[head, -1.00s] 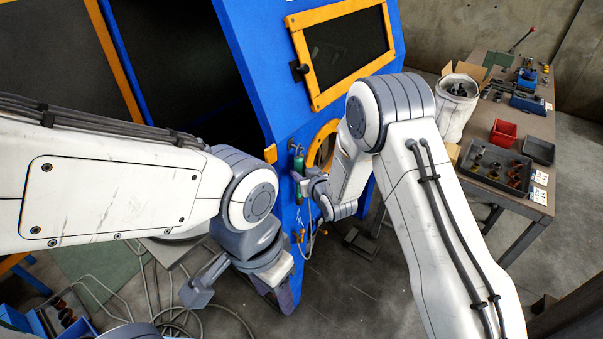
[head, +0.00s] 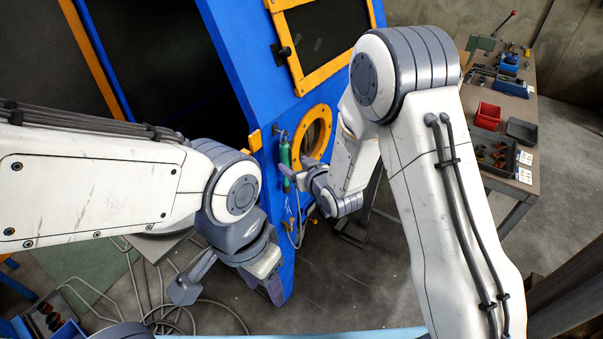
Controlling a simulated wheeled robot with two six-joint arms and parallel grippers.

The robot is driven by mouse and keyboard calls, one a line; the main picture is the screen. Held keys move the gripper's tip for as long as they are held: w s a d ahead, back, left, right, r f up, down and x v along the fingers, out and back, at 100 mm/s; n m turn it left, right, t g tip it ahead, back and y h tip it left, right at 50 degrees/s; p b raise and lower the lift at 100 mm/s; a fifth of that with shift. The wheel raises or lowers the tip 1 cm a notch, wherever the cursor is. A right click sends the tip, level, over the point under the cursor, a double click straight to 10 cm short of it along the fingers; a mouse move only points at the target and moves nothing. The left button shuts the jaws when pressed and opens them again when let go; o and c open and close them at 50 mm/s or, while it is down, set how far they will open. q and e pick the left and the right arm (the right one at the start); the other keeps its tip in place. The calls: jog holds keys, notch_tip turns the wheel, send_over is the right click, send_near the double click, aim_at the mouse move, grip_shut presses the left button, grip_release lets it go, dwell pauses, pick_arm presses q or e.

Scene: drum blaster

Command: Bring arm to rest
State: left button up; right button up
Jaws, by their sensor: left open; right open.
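My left gripper (head: 228,284) is low in the head view, in front of the blue cabinet's lower corner. Its two fingers are spread wide and nothing is seen between them. My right gripper (head: 293,176) is open, close to the blue cabinet's front face (head: 240,55). A green blaster handle (head: 285,157) hangs on that face, just above and partly behind the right gripper's fingers. I cannot tell whether they touch it. A round orange-rimmed port (head: 300,120) lies right of the handle, partly hidden by my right arm.
An orange-framed window (head: 322,38) is above the port. A workbench (head: 520,185) with a red bin (head: 488,116) and grey trays stands at the right. Hoses (head: 165,313) lie on the floor below my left gripper. A blue crate (head: 50,322) is at the lower left.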

jog(key=s+d+r+n+g+h+b, duration=0.1)
jog(key=s+g, duration=0.5)
jog(key=s, duration=1.2)
jog(key=s+d+r+n+g+h+b, duration=0.1)
jog(key=s+d+r+g+h+b, duration=0.2)
jog(key=s, duration=1.5)
jog(key=g, duration=0.3)
jog(key=shift+h, duration=0.3)
